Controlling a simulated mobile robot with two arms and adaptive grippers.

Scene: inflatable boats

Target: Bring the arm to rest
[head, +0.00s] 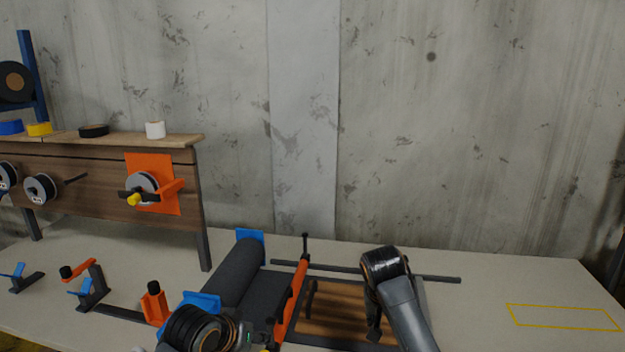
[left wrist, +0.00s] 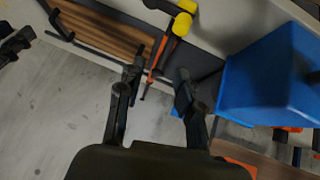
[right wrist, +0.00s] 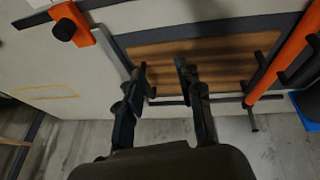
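My right arm stands over the right part of the bench fixture in the head view, its dark gripper (head: 374,332) pointing down and mostly hidden behind the arm. In the right wrist view the right gripper (right wrist: 163,68) has its two fingers apart with nothing between them, above a brown wooden board (right wrist: 220,57). My left arm shows at the bottom of the head view; its fingers are hidden there. In the left wrist view the left gripper (left wrist: 156,78) is open and empty, with a blue block (left wrist: 265,80) to its right.
The pale bench (head: 480,285) bears a dark roll (head: 238,272), an orange bar (head: 291,300) and a long dark rod (head: 440,278). A wooden shelf (head: 100,185) with tape rolls stands at left. A yellow outlined rectangle (head: 562,306) at right is empty. A concrete wall closes the back.

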